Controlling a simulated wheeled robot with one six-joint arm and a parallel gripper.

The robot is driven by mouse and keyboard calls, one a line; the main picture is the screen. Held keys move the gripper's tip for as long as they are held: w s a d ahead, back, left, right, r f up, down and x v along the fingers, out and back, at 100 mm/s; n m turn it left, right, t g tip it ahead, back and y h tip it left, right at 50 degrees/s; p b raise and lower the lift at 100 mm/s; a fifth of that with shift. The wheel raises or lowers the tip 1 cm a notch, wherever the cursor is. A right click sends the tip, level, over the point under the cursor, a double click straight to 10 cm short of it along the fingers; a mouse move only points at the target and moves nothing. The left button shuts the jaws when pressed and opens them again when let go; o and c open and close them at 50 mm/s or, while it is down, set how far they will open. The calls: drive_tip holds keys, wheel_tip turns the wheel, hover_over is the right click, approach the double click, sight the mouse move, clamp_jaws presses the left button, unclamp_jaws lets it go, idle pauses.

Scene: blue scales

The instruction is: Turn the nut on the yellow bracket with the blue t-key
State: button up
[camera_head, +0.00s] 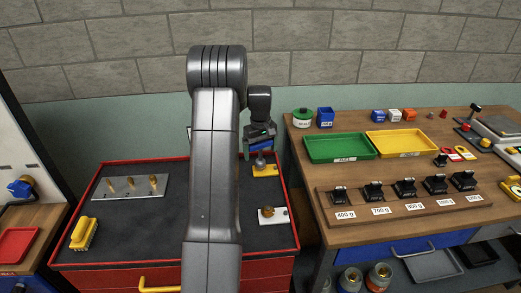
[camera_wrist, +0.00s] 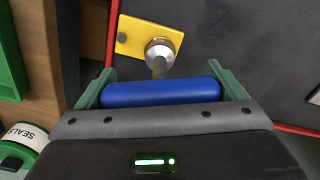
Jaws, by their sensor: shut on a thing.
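The blue t-key (camera_wrist: 160,94) lies with its handle crosswise between the green fingers of my gripper (camera_wrist: 163,88), which is shut on it. Its metal shank runs from the handle to a round silver end over the yellow bracket (camera_wrist: 132,38). The silver part covers the nut's place, so I cannot tell how far the key is seated. In the head view my gripper (camera_head: 260,143) is just above the yellow bracket (camera_head: 268,171), which sits at the right of the dark cart top. My arm hides part of the cart there.
On the cart (camera_head: 140,222) are a grey plate with brass pins (camera_head: 132,187), a yellow brush-like block (camera_head: 83,234) and a white plate with a brass knob (camera_head: 273,215). The wooden bench (camera_head: 300,152) with trays and weights stands close on the right.

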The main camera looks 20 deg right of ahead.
drive_tip(key=shift+m, duration=0.7)
drive_tip(key=shift+f+m, duration=0.1)
drive_tip(key=shift+m, duration=0.8)
drive_tip(key=shift+m, duration=0.9)
drive_tip(key=shift+s+m, duration=0.1)
drive_tip(key=shift+m, duration=0.7)
drive_tip(key=shift+n, duration=0.9)
